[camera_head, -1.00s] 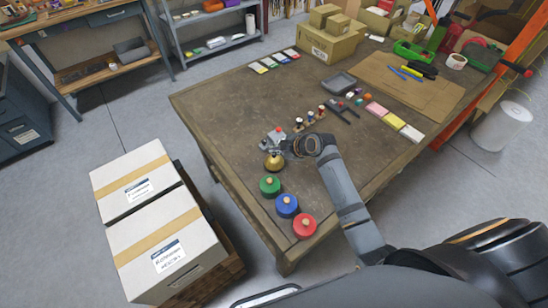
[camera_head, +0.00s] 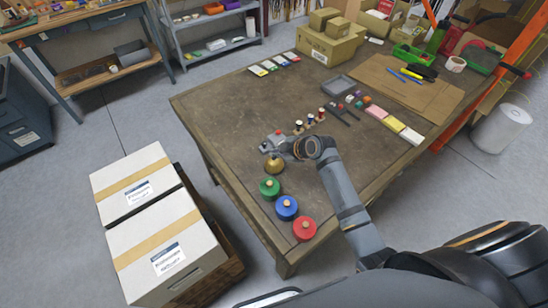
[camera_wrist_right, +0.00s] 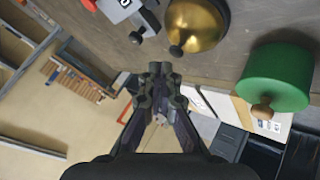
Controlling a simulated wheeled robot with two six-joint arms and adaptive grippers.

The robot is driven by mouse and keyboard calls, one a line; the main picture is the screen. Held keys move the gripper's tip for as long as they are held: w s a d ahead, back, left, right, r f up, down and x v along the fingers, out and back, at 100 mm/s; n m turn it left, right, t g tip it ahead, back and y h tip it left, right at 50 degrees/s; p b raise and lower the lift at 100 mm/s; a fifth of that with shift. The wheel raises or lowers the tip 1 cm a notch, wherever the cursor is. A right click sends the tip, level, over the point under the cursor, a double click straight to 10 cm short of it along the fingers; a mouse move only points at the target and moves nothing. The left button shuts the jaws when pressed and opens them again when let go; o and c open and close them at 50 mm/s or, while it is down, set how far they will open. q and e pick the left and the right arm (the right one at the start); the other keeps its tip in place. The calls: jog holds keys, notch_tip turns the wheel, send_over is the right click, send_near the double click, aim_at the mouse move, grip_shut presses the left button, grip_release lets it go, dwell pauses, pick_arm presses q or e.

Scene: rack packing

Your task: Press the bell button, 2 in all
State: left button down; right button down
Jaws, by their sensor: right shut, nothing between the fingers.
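I cannot tell contact from the head view. My left gripper is not in view.
A grey box with a red top (camera_head: 281,132) stands beside the bell. Small spool-like pieces (camera_head: 310,119) stand behind.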

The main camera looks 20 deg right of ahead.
jog(key=shift+f, duration=0.4)
jog(key=shift+f+b, duration=0.5)
jog(key=shift+b, duration=0.1)
dwell(0.7)
jog(key=shift+r, duration=0.15)
jog(key=shift+r+p, duration=0.8)
jog(key=shift+p, duration=0.05)
notch_tip(320, 180, up, 5)
jog(key=p, duration=0.4)
dwell(0.3)
